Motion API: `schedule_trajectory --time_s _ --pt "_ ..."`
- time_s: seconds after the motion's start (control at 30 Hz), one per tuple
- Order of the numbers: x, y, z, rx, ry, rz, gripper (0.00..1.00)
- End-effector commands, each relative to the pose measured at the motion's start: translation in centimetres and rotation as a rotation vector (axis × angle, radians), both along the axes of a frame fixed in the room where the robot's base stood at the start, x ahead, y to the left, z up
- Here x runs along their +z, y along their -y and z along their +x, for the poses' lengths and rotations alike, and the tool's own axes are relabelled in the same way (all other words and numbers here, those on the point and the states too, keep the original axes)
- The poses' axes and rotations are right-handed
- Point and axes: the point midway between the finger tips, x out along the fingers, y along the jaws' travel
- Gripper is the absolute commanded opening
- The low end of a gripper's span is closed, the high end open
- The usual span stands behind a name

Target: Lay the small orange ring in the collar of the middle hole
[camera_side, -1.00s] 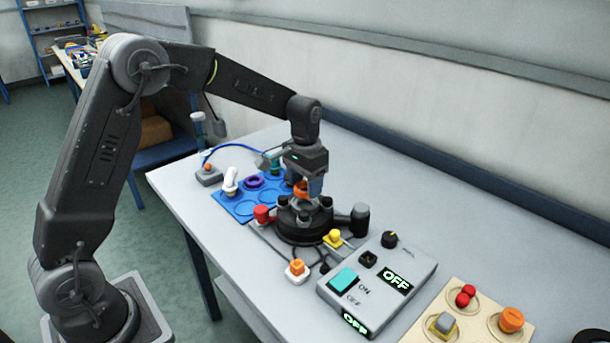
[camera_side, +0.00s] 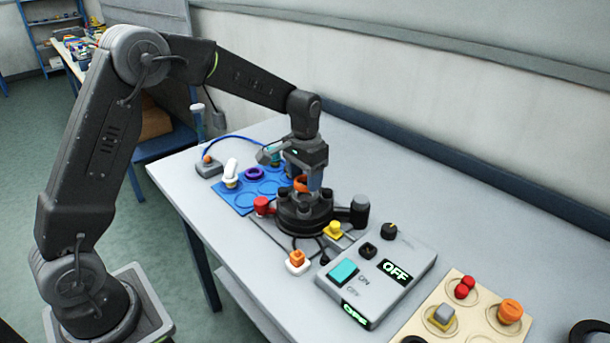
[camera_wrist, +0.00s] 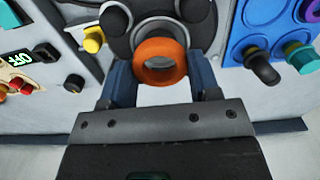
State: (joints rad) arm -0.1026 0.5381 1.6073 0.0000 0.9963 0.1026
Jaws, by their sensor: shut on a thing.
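The small orange ring (camera_wrist: 160,62) is between the two blue-grey fingers of my gripper (camera_wrist: 164,82) in the wrist view, and the fingers are shut on it. In the side view the ring (camera_side: 301,184) shows beside the fingertips of my gripper (camera_side: 308,190), just above the dark round tank base (camera_side: 304,217). In the wrist view a round hole with a light collar (camera_wrist: 160,28) lies just beyond the ring, partly covered by it. I cannot tell whether the ring touches the base.
A blue tray (camera_side: 239,204) with a purple ring (camera_side: 254,174) and a white part (camera_side: 231,172) stands left of the base. Red (camera_side: 262,205) and yellow (camera_side: 333,230) knobs and a black post (camera_side: 359,212) surround it. A grey control box (camera_side: 377,283) reads OFF in front.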

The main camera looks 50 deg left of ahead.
Motion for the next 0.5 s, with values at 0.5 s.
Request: schedule_trajectory --time_s 0.5 --pt "-0.67 0.01 -0.03 0.000 -0.001 0.000 0.28"
